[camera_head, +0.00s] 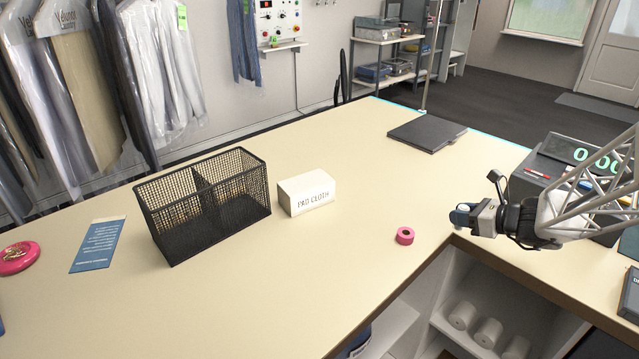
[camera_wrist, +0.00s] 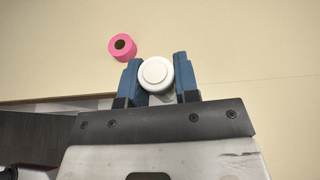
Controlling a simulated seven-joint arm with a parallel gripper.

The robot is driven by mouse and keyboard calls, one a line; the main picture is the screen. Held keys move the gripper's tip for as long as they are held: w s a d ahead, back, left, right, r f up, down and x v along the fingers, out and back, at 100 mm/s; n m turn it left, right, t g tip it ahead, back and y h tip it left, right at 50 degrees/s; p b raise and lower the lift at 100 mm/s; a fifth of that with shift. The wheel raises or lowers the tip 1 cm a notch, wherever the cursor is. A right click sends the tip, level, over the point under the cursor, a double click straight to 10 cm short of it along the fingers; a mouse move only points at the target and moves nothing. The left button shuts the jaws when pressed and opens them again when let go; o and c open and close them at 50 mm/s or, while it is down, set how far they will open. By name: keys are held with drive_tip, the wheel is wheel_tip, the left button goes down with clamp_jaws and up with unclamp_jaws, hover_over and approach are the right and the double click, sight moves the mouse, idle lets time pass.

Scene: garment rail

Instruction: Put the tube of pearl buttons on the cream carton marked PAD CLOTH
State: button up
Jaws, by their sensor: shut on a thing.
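My gripper (camera_head: 463,216) is at the right of the head view, over the front edge of the counter. In the wrist view my gripper (camera_wrist: 159,82) is shut on the tube of pearl buttons (camera_wrist: 156,72), whose round white end shows between the blue fingers. The rest of the tube is hidden, and in the head view it can hardly be made out. The cream carton marked PAD CLOTH (camera_head: 307,194) stands on the counter near the middle of the head view, well to the left of my gripper. Its top is bare.
A black mesh basket (camera_head: 170,237) stands close left of the carton. A dark flat pad (camera_head: 427,134) lies behind. The counter (camera_head: 350,250) is otherwise clear there.

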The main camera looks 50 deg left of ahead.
drive_tip(key=s+a+r+n+g+h, duration=0.1)
drive_tip(key=s+a+r+n+g, duration=0.2)
drive_tip(key=s+a, duration=0.9)
drive_tip(key=s+a+r+n+g, duration=0.3)
drive_tip(key=s+a+r, duration=0.1)
drive_tip(key=s+a, duration=0.8)
drive_tip(key=shift+s+a+r+g+h, duration=0.15)
drive_tip(key=shift+a+r+g+h, duration=0.2)
drive_tip(key=shift+a, duration=0.65)
hover_over(306, 182)
drive_tip(key=shift+a+f, duration=0.1)
drive_tip(key=shift+f, duration=0.7)
drive_tip(key=shift+f, duration=1.75)
drive_tip(key=shift+f, duration=0.1)
